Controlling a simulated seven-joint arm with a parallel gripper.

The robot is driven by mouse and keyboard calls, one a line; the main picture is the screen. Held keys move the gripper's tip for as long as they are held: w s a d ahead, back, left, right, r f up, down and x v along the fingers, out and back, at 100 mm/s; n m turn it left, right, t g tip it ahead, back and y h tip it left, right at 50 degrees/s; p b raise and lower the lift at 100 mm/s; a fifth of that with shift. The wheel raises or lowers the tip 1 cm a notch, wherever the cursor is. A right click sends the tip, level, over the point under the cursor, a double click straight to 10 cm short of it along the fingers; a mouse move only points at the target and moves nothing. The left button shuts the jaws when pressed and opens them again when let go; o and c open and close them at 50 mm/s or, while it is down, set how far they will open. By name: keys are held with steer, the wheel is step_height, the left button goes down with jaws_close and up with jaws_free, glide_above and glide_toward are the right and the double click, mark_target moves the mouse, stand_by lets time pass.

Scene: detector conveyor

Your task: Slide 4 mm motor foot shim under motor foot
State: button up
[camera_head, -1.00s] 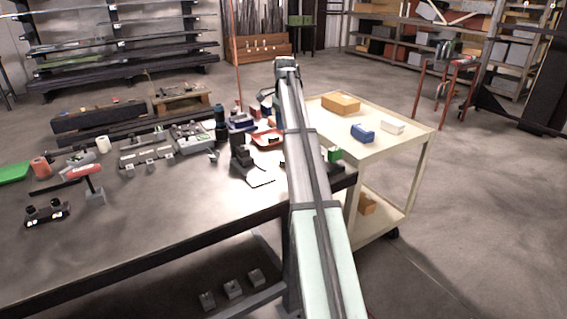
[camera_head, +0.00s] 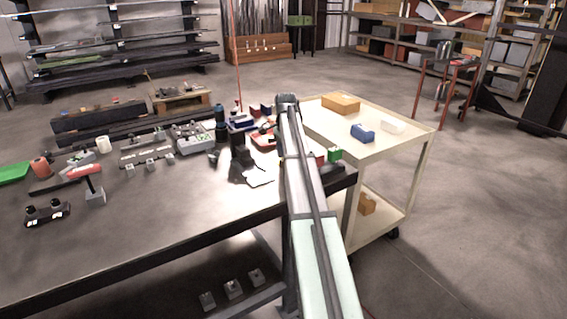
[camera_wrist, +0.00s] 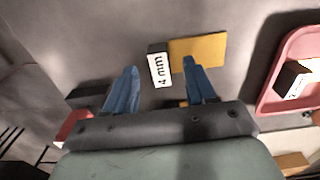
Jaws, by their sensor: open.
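The 4 mm shim shows in the wrist view as a flat yellow plate (camera_wrist: 205,48) with a dark grip block at its left end. The block carries a white "4 mm" label (camera_wrist: 160,70). My gripper (camera_wrist: 161,65) is open, with its two blue fingers apart. The label appears between the fingertips and the yellow plate extends past the right fingertip. I cannot tell the height of the fingers above the shim, and nothing is seen held. In the head view my arm hides part of the bench's right end, and I cannot identify the motor foot for certain.
A red tray (camera_wrist: 268,90) with another labelled dark block (camera_wrist: 292,80) lies at the right of the wrist view. In the head view, the bench (camera_head: 150,225) has clear room at the front. A cream cart (camera_head: 385,150) stands right of my arm.

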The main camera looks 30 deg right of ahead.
steer(key=shift+f, duration=0.5)
steer(key=shift+c, duration=0.2)
jaws_close()
